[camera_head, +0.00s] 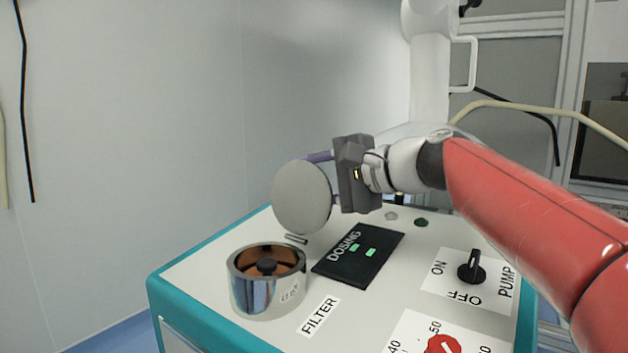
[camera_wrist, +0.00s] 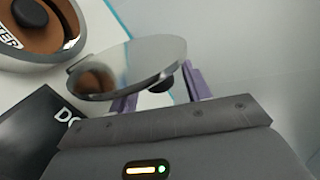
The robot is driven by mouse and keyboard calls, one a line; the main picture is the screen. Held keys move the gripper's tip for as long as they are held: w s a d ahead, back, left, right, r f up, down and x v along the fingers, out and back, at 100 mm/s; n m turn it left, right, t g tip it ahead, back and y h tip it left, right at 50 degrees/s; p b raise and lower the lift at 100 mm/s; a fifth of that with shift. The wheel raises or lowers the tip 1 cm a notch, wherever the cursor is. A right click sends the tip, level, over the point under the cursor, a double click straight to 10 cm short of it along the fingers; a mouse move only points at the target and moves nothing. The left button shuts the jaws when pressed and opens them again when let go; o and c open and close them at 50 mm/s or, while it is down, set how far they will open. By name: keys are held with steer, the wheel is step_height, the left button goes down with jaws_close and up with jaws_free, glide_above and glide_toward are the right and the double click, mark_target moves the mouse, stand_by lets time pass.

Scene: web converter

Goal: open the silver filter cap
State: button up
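The silver filter cap (camera_head: 302,197) is a round disc standing swung up, tilted on its hinge behind the filter cup (camera_head: 266,297). The cup is a shiny silver cylinder, uncovered, with a copper-coloured inside and a dark knob in the middle. In the wrist view the cap (camera_wrist: 128,70) shows its reflective face and a black knob on its other side. My gripper (camera_head: 328,177) is behind the cap, to its right. Its purple fingers are spread apart, as the wrist view also shows (camera_wrist: 160,95). The knob sits between them, nearer one finger; contact cannot be told.
The white-topped machine with teal edges carries a black DOSING panel (camera_head: 358,254), a black pump switch (camera_head: 472,268) and a red dial (camera_head: 443,345). Small buttons (camera_head: 421,222) lie behind. There is free room left of the machine, before a pale wall.

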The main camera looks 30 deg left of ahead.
steer(key=b+v, duration=0.1)
steer(key=v, duration=0.6)
steer(key=shift+d, duration=0.35)
steer(key=shift+d, duration=0.1)
